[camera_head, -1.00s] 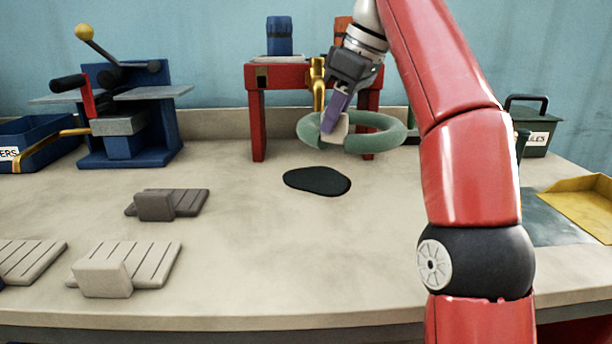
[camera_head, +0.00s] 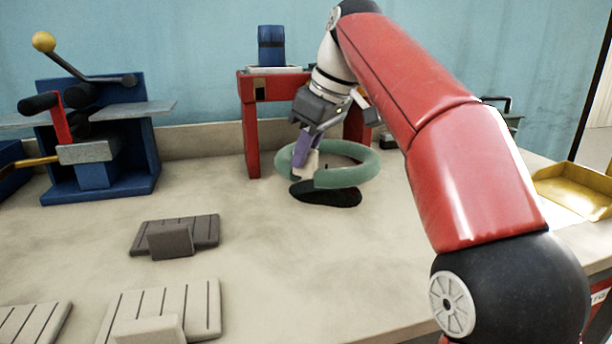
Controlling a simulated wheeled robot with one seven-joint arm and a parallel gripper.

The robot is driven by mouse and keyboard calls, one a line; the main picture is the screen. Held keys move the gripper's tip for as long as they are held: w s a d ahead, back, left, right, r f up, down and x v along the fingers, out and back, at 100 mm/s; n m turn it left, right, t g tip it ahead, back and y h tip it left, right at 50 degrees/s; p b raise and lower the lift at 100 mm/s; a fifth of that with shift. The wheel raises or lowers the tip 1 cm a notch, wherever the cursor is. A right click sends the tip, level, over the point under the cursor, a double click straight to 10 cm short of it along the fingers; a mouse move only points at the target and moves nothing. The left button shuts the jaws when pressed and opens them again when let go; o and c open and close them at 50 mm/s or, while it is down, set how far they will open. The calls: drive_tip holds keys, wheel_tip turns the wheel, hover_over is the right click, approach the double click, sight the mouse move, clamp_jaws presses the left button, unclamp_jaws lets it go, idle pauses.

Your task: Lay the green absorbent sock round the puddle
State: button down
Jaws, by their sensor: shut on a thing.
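The green absorbent sock (camera_head: 350,176) is a ring held above the bench, over the far part of the puddle. The dark puddle (camera_head: 330,195) lies on the bench top, and its near part shows in front of the ring's near edge. My gripper (camera_head: 308,165) is shut on the sock at the ring's left side, with its fingers pointing down. The ring hides the far part of the puddle. I cannot tell exactly how high the sock is above the bench.
A red stand (camera_head: 252,120) with a blue container (camera_head: 271,46) on it stands behind the sock. A blue lever press (camera_head: 95,140) is at the left. Grey slatted pads (camera_head: 200,231) lie in front. A yellow tray (camera_head: 575,191) is at the right. The bench around the puddle is clear.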

sight(309, 168)
drive_tip(key=shift+f+b, duration=0.75)
drive_tip(key=shift+f, duration=1.6)
drive_tip(key=shift+f, duration=0.15)
drive_tip(key=c, duration=1.3)
unclamp_jaws()
drive_tip(key=shift+c, duration=0.2)
drive_tip(key=p+v, duration=0.1)
drive_tip(key=v, duration=0.9)
drive_tip(key=shift+w+r+p, duration=0.1)
drive_tip(key=shift+r+p, duration=0.25)
drive_tip(key=shift+v, duration=0.8)
drive_tip(key=shift+d, duration=0.1)
